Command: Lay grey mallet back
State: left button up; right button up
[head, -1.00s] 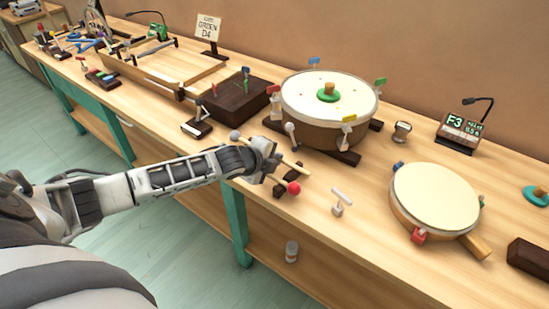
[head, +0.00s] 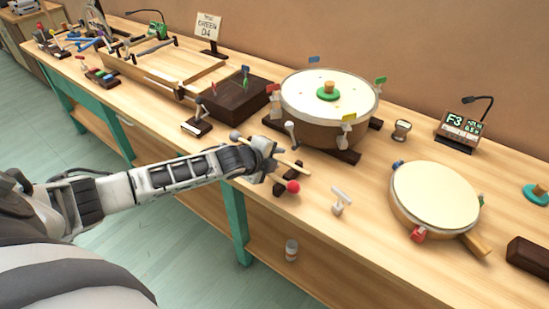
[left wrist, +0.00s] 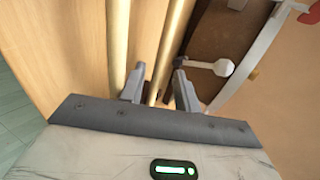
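The grey mallet shows its grey ball head (head: 235,135) just left of my left gripper in the head view. Its pale wooden handle (head: 298,169) comes out on the gripper's right side, low over a dark rack (head: 280,190). My left gripper (head: 277,166) is at the handle. In the left wrist view its fingers (left wrist: 160,88) stand apart, with one wooden stick (left wrist: 172,50) between them and clear space beside it. A second stick (left wrist: 117,45) passes outside the left finger. My right gripper is not in view.
A large drum (head: 325,133) with coloured clips stands behind the gripper, and a white-headed peg (head: 290,128) stands close in front of it. A small white T-shaped piece (head: 340,199) and a flat hand drum (head: 433,197) are to the right. The table's front edge is close.

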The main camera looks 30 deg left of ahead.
pick_arm(q)
jog(key=shift+s+f, duration=0.15)
jog(key=shift+f, duration=0.05)
jog(key=p+v, duration=0.1)
jog(key=v, duration=1.5)
jog(key=shift+w+r, duration=0.25)
jog(key=shift+r, duration=0.05)
jog(key=shift+d+f, duration=0.1)
